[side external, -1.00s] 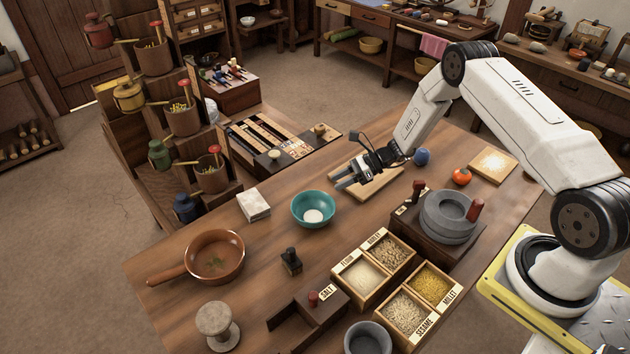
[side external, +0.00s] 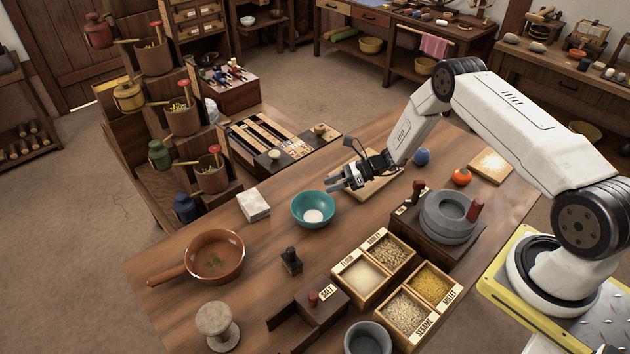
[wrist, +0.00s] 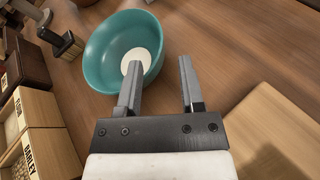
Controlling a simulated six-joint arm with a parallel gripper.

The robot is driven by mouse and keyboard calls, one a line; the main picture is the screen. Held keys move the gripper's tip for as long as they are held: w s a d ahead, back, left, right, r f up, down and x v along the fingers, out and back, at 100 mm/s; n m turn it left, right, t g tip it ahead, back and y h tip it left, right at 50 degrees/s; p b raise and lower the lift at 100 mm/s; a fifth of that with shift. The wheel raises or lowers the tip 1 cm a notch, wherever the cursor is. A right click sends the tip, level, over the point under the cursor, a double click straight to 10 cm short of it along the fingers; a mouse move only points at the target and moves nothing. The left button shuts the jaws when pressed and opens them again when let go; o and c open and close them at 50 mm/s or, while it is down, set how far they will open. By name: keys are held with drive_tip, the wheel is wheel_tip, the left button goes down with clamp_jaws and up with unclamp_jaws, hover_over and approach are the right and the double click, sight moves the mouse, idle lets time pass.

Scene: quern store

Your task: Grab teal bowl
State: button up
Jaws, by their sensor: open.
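The teal bowl (side external: 314,210) stands upright on the wooden table in the side view, with a pale round patch inside at its bottom. In the wrist view the teal bowl (wrist: 101,50) is at upper left, beyond and to the left of the fingers. My gripper (side external: 333,185) is just to the upper right of the bowl. In the wrist view my gripper (wrist: 158,78) is open and empty, and its left finger overlaps the bowl's near rim in the picture. I cannot tell whether that finger touches the bowl.
A wooden board (side external: 378,188) lies under my wrist. A white block (side external: 254,205) and a brown pan (side external: 216,254) are left of the bowl. A dark stamp (side external: 291,260) and a grain box (side external: 345,287) stand in front. Bare table lies around the bowl.

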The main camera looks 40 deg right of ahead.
sight(313, 212)
drive_tip(key=shift+x, duration=2.55)
drive_tip(key=shift+r, duration=0.1)
clamp_jaws()
drive_tip(key=shift+s, duration=0.1)
